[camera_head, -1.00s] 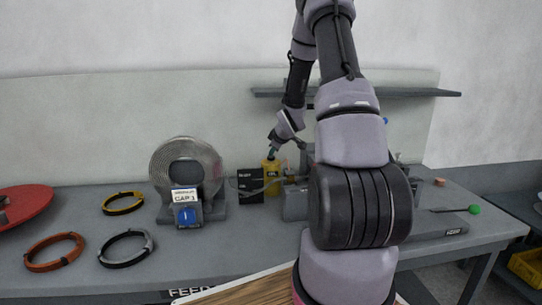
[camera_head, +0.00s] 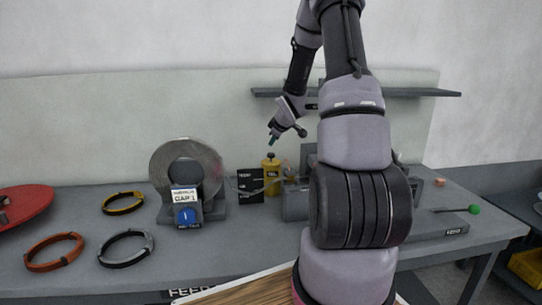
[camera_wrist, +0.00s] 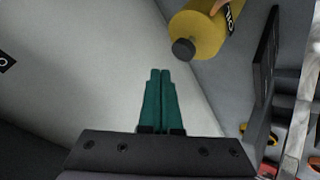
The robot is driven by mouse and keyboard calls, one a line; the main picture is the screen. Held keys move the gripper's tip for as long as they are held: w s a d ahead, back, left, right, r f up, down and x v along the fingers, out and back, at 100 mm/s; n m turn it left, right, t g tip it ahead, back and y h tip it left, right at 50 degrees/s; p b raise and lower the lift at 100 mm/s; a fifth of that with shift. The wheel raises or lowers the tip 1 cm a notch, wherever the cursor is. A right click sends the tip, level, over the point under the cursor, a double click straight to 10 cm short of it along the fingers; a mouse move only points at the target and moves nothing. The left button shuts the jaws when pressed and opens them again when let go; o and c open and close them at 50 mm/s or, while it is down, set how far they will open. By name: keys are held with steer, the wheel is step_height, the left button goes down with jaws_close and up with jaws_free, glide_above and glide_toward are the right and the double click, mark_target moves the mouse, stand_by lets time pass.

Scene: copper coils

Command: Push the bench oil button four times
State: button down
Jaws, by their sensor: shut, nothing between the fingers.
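A yellow oil bottle (camera_head: 271,178) stands on the bench near the back wall, with a dark button-like cap (camera_head: 270,156) on top. In the wrist view the bottle (camera_wrist: 203,32) shows at the upper right, its dark round cap (camera_wrist: 183,49) facing the fingertips. My gripper (camera_head: 272,140) is above the cap, with a visible gap between them. Its green fingers (camera_wrist: 160,72) are together and hold nothing.
A black labelled box (camera_head: 250,187) stands just left of the bottle. A large metal coil on a stand (camera_head: 213,166) is further left, with several cable rings on the bench. A wall shelf (camera_head: 420,91) runs behind my arm.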

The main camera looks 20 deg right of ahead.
mark_target(272, 155)
steer(key=shift+r, duration=1.5)
stand_by(1.4)
steer(key=r+m, duration=0.1)
steer(key=m, duration=0.5)
steer(key=r+m, duration=0.1)
steer(key=m, duration=0.6)
steer(key=r+m+h, duration=0.1)
steer(key=r+m, duration=0.1)
steer(key=m, duration=0.4)
steer(key=shift+a, duration=0.35)
steer(key=shift+f, duration=0.2)
steer(key=shift+f, duration=4.3)
steer(key=shift+f, duration=0.4)
